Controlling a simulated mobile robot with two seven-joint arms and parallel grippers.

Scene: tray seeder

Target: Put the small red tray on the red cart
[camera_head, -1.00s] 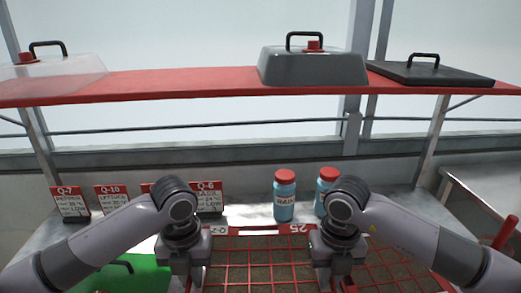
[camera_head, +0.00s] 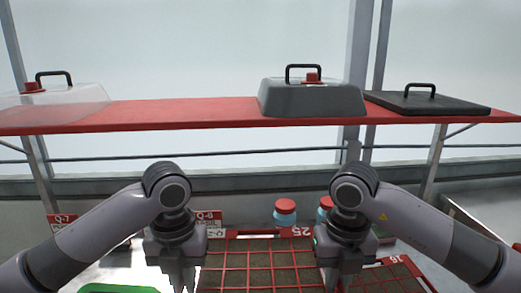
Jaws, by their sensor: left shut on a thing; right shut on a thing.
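A red grid tray (camera_head: 246,268) with brown fill and a "25" label on its far rim lies at the bottom centre. I take it to be the small red tray. My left gripper (camera_head: 178,281) is shut at its left side and my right gripper (camera_head: 333,280) is shut at its right side. The fingertips are low in the picture and their contact is partly hidden. The tray looks roughly level and covers the lower part of a bottle behind it. I cannot make out the red cart; only a small red piece (camera_head: 517,246) shows at the right edge.
Another red grid tray (camera_head: 400,263) lies right of my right gripper. Two red-capped bottles (camera_head: 285,213) and label cards (camera_head: 208,218) stand behind. A green item (camera_head: 118,288) is at lower left. A red shelf (camera_head: 190,112) bearing lids crosses above. A metal surface (camera_head: 480,212) is at right.

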